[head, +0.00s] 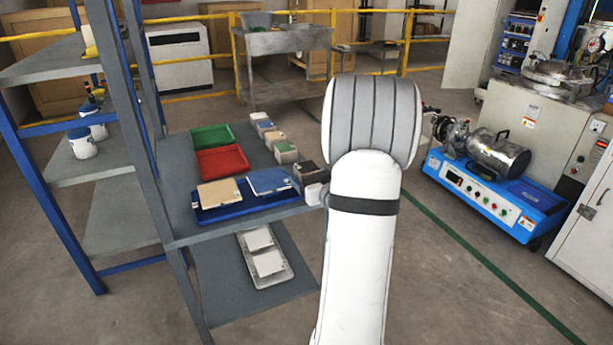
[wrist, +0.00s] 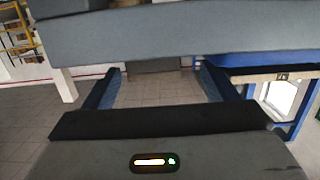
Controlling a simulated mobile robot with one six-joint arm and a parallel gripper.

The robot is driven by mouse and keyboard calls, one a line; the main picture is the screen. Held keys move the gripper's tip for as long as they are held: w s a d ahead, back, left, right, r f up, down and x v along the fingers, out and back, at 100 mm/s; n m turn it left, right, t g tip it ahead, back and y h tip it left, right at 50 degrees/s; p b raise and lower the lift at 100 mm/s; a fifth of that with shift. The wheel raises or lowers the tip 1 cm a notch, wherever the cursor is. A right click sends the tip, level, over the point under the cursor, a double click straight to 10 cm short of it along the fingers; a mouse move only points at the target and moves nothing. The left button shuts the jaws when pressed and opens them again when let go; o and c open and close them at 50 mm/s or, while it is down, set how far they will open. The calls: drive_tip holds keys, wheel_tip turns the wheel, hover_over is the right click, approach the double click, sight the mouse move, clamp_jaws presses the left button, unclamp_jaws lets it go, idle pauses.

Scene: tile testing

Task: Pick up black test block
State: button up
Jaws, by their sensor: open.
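The black test block (head: 306,171) is a small dark-topped block at the near right end of a row of blocks, on the right edge of the grey table (head: 180,228). My white arm stands just right of it and hides my gripper in the head view. In the wrist view my gripper (wrist: 160,88) is open, its two dark blue-grey fingers wide apart with nothing held between them. A grey slab-like edge crosses the top of that view, beyond the fingers. I cannot clearly make out the black block there.
Several other blocks (head: 284,152) line the table's right edge. A green tray (head: 212,127), a red tray (head: 248,163) and a blue tray (head: 214,213) with flat tiles lie to their left. A blue shelf post (head: 128,60) rises at left. A blue machine (head: 475,190) stands right; open floor lies between.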

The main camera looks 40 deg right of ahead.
sight(307, 170)
drive_tip(key=shift+d+b+x, duration=0.2)
drive_tip(key=shift+b+x, duration=0.1)
drive_tip(key=shift+x, duration=1.05)
drive_tip(key=shift+d+b+x, duration=0.15)
drive_tip(key=shift+b+x, duration=0.15)
drive_tip(key=shift+x, duration=1)
drive_tip(key=shift+s+r, duration=0.1)
drive_tip(key=shift+r, duration=0.05)
